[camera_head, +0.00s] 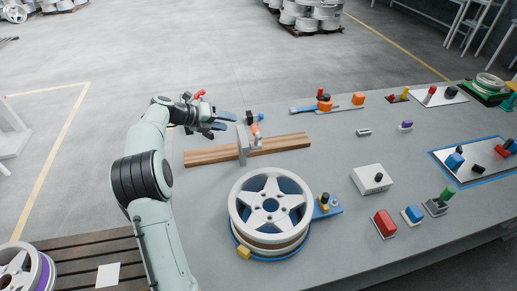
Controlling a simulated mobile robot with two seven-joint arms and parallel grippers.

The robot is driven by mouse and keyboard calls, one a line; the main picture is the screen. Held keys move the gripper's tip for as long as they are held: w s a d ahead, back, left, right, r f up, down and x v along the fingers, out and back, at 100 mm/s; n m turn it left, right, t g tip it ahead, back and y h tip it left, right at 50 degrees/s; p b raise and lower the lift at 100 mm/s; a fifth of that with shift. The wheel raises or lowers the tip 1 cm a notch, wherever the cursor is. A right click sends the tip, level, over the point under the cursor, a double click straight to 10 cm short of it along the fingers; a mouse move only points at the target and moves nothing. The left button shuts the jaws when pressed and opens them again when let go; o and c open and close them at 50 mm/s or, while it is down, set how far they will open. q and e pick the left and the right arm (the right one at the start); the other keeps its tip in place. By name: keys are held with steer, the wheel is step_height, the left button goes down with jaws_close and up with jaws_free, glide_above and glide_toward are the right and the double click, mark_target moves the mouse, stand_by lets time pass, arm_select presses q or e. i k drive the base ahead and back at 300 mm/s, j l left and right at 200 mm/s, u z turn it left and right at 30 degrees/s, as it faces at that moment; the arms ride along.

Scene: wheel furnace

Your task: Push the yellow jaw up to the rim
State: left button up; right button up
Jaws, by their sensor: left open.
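A silver five-spoke wheel rim (270,206) lies flat on a blue round base on the grey table. A small yellow block (243,252) sits at the rim's lower left edge, seemingly touching the base. A yellow piece with a dark knob (324,201) stands on a blue plate (328,211) at the rim's right side, close to the rim. Any gap there is too small to tell. My left gripper (226,121) is open and empty, above the table's far left edge, well behind the rim. My right gripper is out of view.
A wooden board (205,156) with a grey upright plate (243,145) lies between my left gripper and the rim. A white box (372,179), a red block (384,223) and a blue block (413,213) stand to the right. The table front, right of the rim, is clear.

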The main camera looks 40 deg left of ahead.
mark_target(322, 199)
steer(key=k, duration=1.5)
